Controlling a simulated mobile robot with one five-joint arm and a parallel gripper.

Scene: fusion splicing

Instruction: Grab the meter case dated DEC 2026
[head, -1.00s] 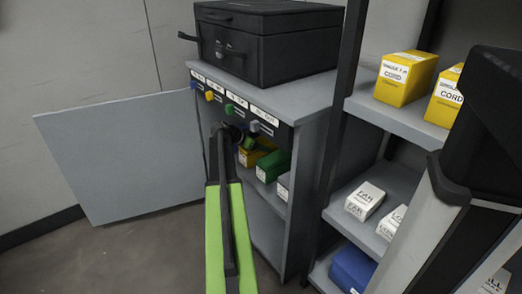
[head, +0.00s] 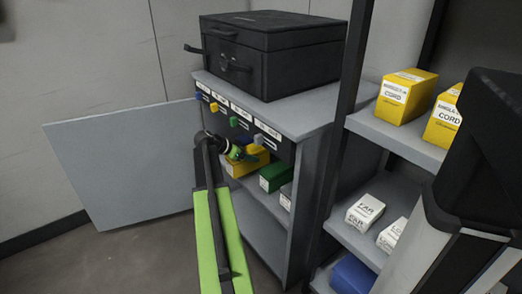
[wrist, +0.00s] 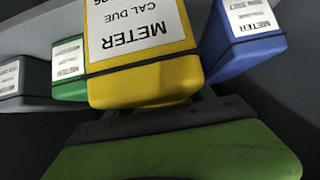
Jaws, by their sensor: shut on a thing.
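My gripper (head: 238,152) is at the open cabinet's shelf, shut on the yellow meter case (head: 246,168). In the wrist view the yellow case (wrist: 145,80) is large and close, above one green jaw (wrist: 170,150). Its label appears upside down and reads METER, CAL DUE, with the date cut off at the top edge. A green case (head: 275,176) and a grey case (head: 286,196) stand to its right in the head view. A blue case (wrist: 240,45) shows in the wrist view, its date unreadable.
The cabinet door (head: 125,160) hangs open at left. A black case (head: 270,55) sits on the cabinet top (head: 300,108). Coloured tabs line the edge above the shelf. A rack at right holds yellow (head: 405,97) and white boxes (head: 365,212).

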